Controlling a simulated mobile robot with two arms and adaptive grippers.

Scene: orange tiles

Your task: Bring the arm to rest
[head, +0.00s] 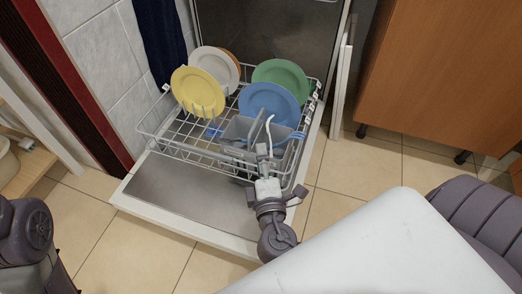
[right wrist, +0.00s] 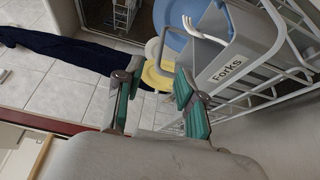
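My right gripper (head: 268,180) is over the front of the dishwasher's lower rack (head: 155,140), near the grey cutlery basket (head: 238,131). In the right wrist view its two teal-padded fingers (right wrist: 158,82) stand apart with nothing between them. The cutlery basket, labelled "Forks" (right wrist: 228,68), is just beyond the right finger. My left arm shows only in part at the lower left of the head view; its gripper is out of view.
The dishwasher door (head: 185,197) lies open beneath the rack. Yellow (head: 197,90), white (head: 214,65), green (head: 280,76) and blue (head: 268,102) plates stand in the rack. A wooden cabinet (head: 440,70) is at right. Tiled floor is clear in front.

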